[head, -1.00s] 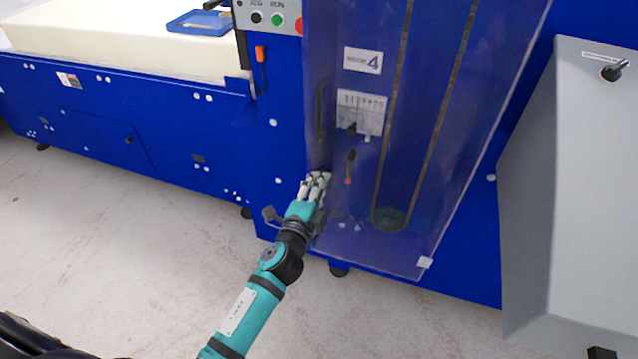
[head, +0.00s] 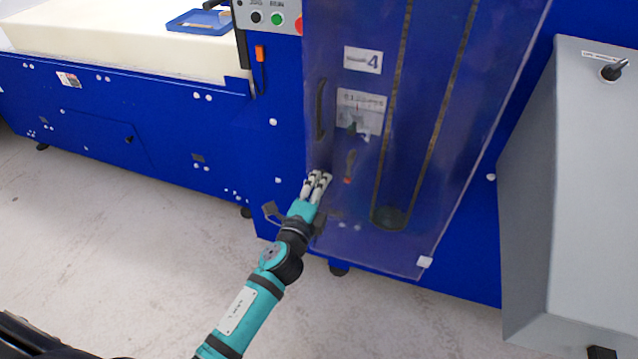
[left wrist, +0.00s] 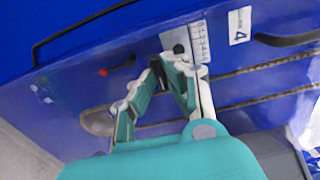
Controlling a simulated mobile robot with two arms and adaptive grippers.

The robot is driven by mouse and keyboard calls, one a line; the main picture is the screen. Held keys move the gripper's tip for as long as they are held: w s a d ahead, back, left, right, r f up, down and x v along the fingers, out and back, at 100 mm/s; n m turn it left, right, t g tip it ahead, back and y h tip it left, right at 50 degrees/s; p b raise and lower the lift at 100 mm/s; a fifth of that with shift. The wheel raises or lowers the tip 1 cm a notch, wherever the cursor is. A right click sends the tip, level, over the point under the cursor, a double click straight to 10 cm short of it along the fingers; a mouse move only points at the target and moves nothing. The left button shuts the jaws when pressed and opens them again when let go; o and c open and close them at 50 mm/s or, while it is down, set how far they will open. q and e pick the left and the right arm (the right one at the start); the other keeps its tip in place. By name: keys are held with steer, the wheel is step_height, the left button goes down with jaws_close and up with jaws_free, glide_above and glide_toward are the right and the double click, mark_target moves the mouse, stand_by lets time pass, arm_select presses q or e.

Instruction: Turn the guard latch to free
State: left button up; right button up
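The clear guard (head: 440,200) covers the front of the blue machine, with a dark upright handle (head: 320,108) near its left edge. My left gripper (head: 319,176) is at the lower left edge of the guard, below that handle. In the left wrist view its fingertips (left wrist: 158,66) come close together about a small dark piece (left wrist: 157,76), which looks like the guard latch. The fingers hide most of it, so its turn position cannot be told. My right gripper is not in view.
Behind the guard are a scale plate (head: 361,113), a red-tipped lever (head: 349,167) and a belt loop. A grey cabinet (head: 575,200) stands at the right. A foam block (head: 120,45) lies on the blue bed at the left. The floor (head: 130,260) is clear.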

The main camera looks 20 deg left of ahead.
arm_select(q)
steer(key=o, duration=0.4)
steer(key=shift+o, duration=0.2)
steer(key=s, duration=1.2)
steer(key=shift+a, duration=0.2)
steer(key=s+f+n+g, duration=0.3)
steer(key=s+f, duration=0.1)
steer(key=f, duration=0.8)
steer(key=s+f+n+g, duration=0.2)
steer(key=s+f+g, duration=0.15)
steer(key=f, duration=0.75)
steer(key=s+f+n+g, duration=0.2)
steer(key=s+f+n, duration=0.15)
steer(key=f, duration=0.85)
steer(key=s+a+f+n+g, duration=0.2)
steer(key=s+f, duration=0.3)
steer(key=s, duration=0.4)
steer(key=s+a+f+n+g, duration=0.2)
steer(key=s+f, duration=0.4)
steer(key=s, duration=0.3)
steer(key=s+a+f+n+g, duration=0.2)
steer(key=s+f+n+g, duration=0.1)
steer(key=s, duration=0.6)
step_height(320, 180, down, 2)
steer(key=shift+s+f+n+g+y, duration=0.15)
steer(key=shift+s+n+g+y, duration=0.2)
steer(key=shift+g, duration=0.4)
